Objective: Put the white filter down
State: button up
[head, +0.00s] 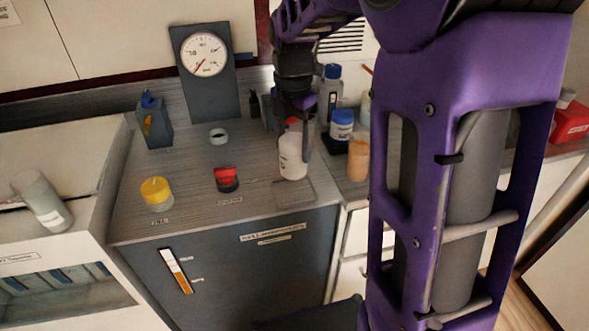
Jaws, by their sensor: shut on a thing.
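The white filter (293,157) is a small upright white cylinder in the head view, right of the middle of the grey worktop. My gripper (294,127) reaches down from above and is shut on its upper part; a dark finger shows along its right side. I cannot tell whether the filter's base touches the surface.
A red button (227,178) and a yellow knob (156,192) stand left of the filter. A gauge panel (205,70) rises behind. The worktop's left middle is mostly clear.

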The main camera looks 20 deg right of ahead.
aim_at(293, 164)
jog(key=shift+f+b, duration=0.5)
jog(key=shift+f, duration=2.1)
jog(key=shift+f, duration=0.15)
jog(key=o, duration=1.4)
notch_tip(293, 164, up, 12)
jog(key=shift+r+p, duration=0.15)
jog(key=shift+p, duration=1.05)
